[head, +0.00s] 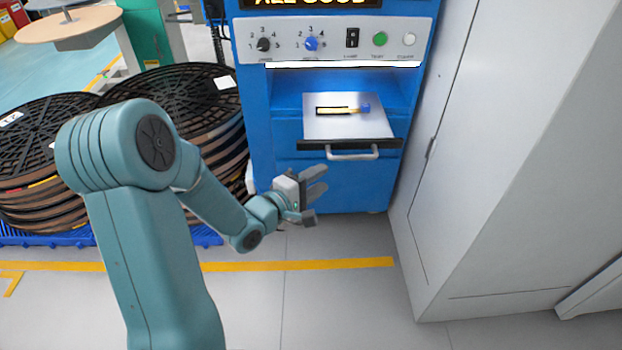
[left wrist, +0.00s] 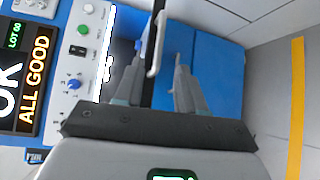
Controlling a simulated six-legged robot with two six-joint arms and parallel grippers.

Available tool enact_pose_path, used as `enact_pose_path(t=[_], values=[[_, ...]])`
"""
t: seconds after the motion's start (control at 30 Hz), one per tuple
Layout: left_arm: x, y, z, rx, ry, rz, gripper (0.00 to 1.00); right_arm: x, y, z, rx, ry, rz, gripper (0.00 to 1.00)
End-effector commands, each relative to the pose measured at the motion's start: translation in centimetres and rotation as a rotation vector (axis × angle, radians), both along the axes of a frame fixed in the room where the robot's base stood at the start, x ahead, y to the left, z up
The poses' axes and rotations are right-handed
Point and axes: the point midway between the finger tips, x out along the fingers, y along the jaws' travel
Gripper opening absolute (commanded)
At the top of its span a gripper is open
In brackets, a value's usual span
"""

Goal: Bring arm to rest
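My left arm (head: 150,220) reaches in from the left in the head view. My left gripper (head: 312,192) hangs in front of the blue machine (head: 275,140), below and left of the drawer handle (head: 352,156). Its fingers are apart with nothing held between them; they also show spread in the left wrist view (left wrist: 160,85), with the handle (left wrist: 155,45) seen beyond them. The drawer (head: 350,127) is pulled out, and a small yellow and black piece with a blue end (head: 343,109) lies on its plate. My right gripper is not in view.
The machine's screen (left wrist: 32,75) reads "ALL GOOD". Stacks of black reels (head: 50,145) stand at the left on a blue pallet (head: 205,236). A grey cabinet (head: 500,150) stands close at the right. The floor (head: 330,310) in front is clear, crossed by a yellow line (head: 300,265).

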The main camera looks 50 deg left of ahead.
Motion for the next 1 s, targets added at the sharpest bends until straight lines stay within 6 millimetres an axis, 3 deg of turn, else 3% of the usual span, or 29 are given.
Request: enact_pose_path(t=[0.2,0.77,0.87,0.97,1.0], values=[[-1.9,-0.1,0.3,0.000,0.000,0.001,0.39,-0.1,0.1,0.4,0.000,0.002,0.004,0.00],[-1.9,-0.2,0.3,0.000,-0.001,-0.003,0.39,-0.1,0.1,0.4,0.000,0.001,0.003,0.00],[-1.0,-1.9,0.1,-0.013,-0.004,-0.048,0.39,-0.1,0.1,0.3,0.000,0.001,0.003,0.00],[0.8,-6.6,-2.1,-0.076,0.026,-0.163,0.39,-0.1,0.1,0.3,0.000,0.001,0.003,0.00],[1.6,-9.2,-3.5,-0.116,0.052,-0.216,0.39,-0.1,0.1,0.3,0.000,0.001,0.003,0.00]])
